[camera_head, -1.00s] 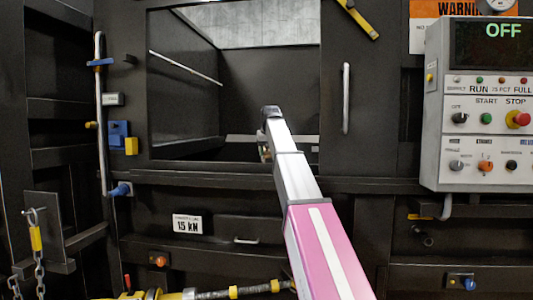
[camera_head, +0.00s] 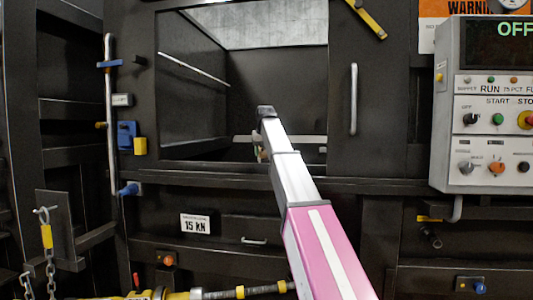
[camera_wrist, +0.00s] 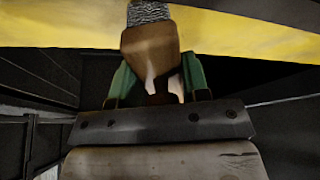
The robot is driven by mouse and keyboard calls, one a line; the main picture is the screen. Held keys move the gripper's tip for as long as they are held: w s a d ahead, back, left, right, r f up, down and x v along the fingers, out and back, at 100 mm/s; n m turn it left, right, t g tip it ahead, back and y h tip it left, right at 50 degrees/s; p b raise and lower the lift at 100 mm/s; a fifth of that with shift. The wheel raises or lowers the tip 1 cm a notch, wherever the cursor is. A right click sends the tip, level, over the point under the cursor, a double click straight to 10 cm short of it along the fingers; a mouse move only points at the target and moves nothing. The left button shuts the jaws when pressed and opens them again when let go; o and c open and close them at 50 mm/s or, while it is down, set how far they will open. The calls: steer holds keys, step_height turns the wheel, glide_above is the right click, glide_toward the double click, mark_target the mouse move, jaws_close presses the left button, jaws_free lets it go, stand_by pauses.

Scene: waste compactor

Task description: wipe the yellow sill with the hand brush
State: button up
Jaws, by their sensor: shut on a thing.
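The hand brush (camera_wrist: 150,52) has a brown wooden body and a grey bristly end in the wrist view. My gripper (camera_wrist: 157,82) has green fingers shut on either side of the brush body. The yellow sill (camera_wrist: 235,38) runs across the top of the wrist view. The grey bristles overlap the sill in the picture, but I cannot tell how firmly they touch. In the head view my arm reaches into the dark opening, and only a small bit of my gripper (camera_head: 260,154) shows beside the arm.
The opening has a dark frame (camera_head: 240,167) with a vertical handle (camera_head: 353,100) on its right. A grey control panel (camera_head: 490,110) reading OFF stands at the right. Blue and yellow latch parts (camera_head: 127,138) sit at the left. A chain (camera_head: 48,255) hangs at lower left.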

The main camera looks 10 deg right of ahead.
steer(key=shift+w+a+r, duration=0.1)
steer(key=shift+w+a, duration=0.6)
steer(key=shift+a, duration=1.85)
steer(key=shift+w+a+r, duration=0.1)
steer(key=shift+w+a, duration=0.65)
steer(key=shift+a, duration=1.75)
steer(key=shift+w+a+r, duration=0.1)
steer(key=shift+w+a, duration=0.6)
steer(key=shift+a, duration=1.85)
steer(key=shift+r, duration=0.1)
step_height(320, 180, up, 6)
steer(key=shift+w, duration=0.15)
steer(key=shift+d, duration=0.1)
step_height(320, 180, up, 3)
steer(key=shift+r, duration=0.1)
